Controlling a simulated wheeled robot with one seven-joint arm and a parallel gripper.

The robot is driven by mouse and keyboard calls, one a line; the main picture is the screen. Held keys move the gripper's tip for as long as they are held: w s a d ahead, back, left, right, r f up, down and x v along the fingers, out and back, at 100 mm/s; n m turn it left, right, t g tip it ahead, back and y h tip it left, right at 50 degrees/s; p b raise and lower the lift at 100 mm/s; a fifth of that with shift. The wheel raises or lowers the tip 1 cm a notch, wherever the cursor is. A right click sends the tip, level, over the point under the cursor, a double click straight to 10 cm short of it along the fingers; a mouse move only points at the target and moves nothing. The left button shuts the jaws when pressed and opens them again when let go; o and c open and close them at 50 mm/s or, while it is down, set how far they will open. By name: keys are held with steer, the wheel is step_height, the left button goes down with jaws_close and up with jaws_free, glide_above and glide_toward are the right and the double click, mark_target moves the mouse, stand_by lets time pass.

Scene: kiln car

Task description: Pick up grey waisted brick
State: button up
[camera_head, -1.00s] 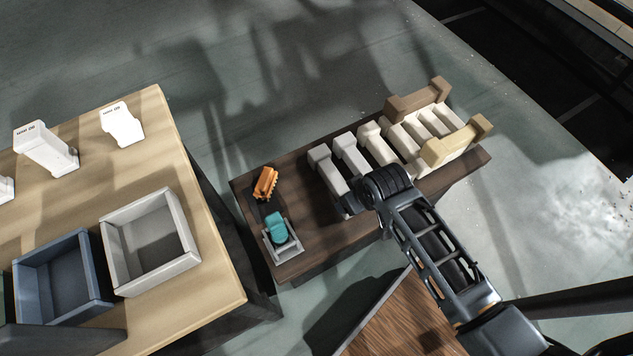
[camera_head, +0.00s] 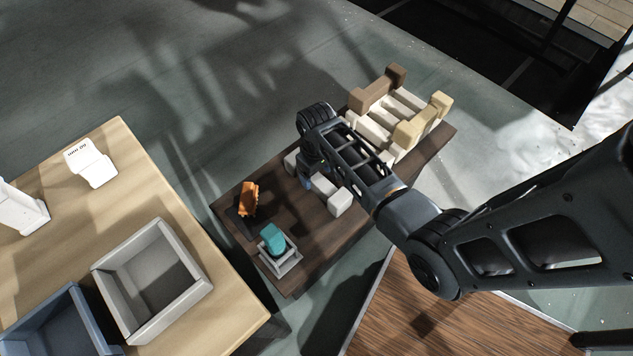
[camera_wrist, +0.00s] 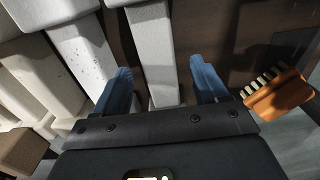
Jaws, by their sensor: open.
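The grey waisted brick (camera_wrist: 154,45) stands between the two open blue fingers of my gripper (camera_wrist: 162,86) in the wrist view. It is pale grey with a wider end and a narrower middle.
Another pale brick (camera_wrist: 82,50) lies close left of the fingers. An orange brush (camera_wrist: 278,95) lies to the right. A grey holder (camera_head: 283,262) with a teal object (camera_head: 271,236) stands on the dark table (camera_head: 310,235). Brown (camera_head: 372,92) and yellow (camera_head: 420,122) supports flank more bricks.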

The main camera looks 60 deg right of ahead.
mark_target(317, 178)
steer(key=shift+s+f+b, duration=0.1)
steer(key=shift+f+b, duration=0.2)
steer(key=shift+f, duration=1.25)
steer(key=shift+r, duration=0.1)
jaws_close()
